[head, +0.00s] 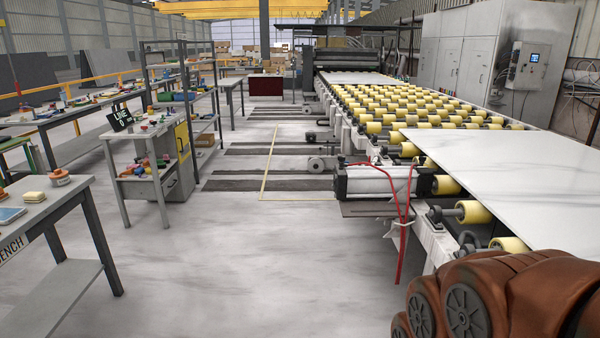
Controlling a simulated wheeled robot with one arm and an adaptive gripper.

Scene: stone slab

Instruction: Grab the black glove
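I cannot make out a black glove in the head view. Small items lie on the benches at the left, but most are too small to tell apart. A grey workbench (62,205) at the near left holds a blue flat item (9,215), a yellowish block (34,197) and an orange-brown item (59,177). My gripper is not in view.
A roller conveyor (374,128) with a white slab (525,165) fills the right. Red hoses (401,240) hang at its near side. A small grey stand (145,186) and a long bench (62,115) stand left. The middle floor (240,270) is clear.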

